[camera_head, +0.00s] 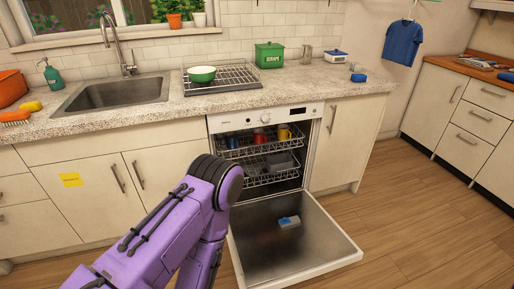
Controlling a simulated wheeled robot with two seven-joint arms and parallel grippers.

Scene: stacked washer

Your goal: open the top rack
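A white dishwasher (313,148) stands under the counter with its door (300,251) folded down flat toward the floor. The top rack (263,150) is a wire rack inside the dishwasher's upper part. It holds a blue mug (232,142), a red mug (260,136) and a yellow mug (284,133). The rack appears to sit inside the cavity. A purple arm of mine, coming from the lower left, bends in front of the dishwasher's left side and hides part of the lower opening. Neither gripper shows in this view.
A lower wire rack (258,180) sits below with a grey basket (279,163). A small blue and white item (289,222) lies on the open door. The counter (350,91) overhangs above. Wooden floor (410,215) is clear to the right of the door.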

